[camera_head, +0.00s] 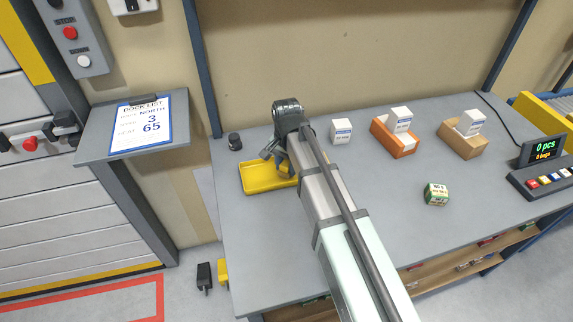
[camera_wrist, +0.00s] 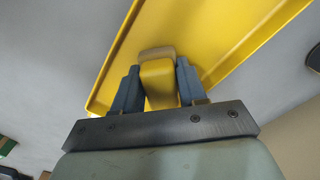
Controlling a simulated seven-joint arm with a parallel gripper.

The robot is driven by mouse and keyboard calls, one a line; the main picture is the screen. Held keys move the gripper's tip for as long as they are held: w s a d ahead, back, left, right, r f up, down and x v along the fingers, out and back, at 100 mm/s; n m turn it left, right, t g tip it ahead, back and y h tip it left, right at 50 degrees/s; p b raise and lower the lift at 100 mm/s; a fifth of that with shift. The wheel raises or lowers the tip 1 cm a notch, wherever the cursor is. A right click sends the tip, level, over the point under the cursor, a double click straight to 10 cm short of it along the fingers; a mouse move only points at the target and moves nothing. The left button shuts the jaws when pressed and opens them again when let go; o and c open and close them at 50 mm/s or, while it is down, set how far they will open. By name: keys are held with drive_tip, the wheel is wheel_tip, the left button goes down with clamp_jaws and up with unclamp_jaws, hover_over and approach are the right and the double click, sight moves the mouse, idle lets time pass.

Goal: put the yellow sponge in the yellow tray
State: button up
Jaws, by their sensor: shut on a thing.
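The yellow tray (camera_head: 262,188) lies on the left part of the grey table, and it fills much of the wrist view (camera_wrist: 225,30). My gripper (camera_wrist: 153,85) is shut on the yellow sponge (camera_wrist: 159,88), which sits between its two blue-grey fingers. In the wrist view the sponge lies in front of the tray; I cannot tell whether it touches the tray floor. In the head view my gripper (camera_head: 275,158) is over the right part of the tray, and my arm hides part of that area.
A dark round object (camera_head: 235,141) stands behind the tray. A white box (camera_head: 341,131), an orange bin (camera_head: 394,138) and a brown bin (camera_head: 461,141) stand at the back. A green box (camera_head: 436,194) lies right of my arm. The table's front middle is clear.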

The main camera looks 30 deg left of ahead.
sight(287, 163)
drive_tip(key=o, duration=1)
drive_tip(key=shift+o, duration=0.2)
wheel_tip(287, 163, up, 12)
drive_tip(key=shift+r, duration=0.1)
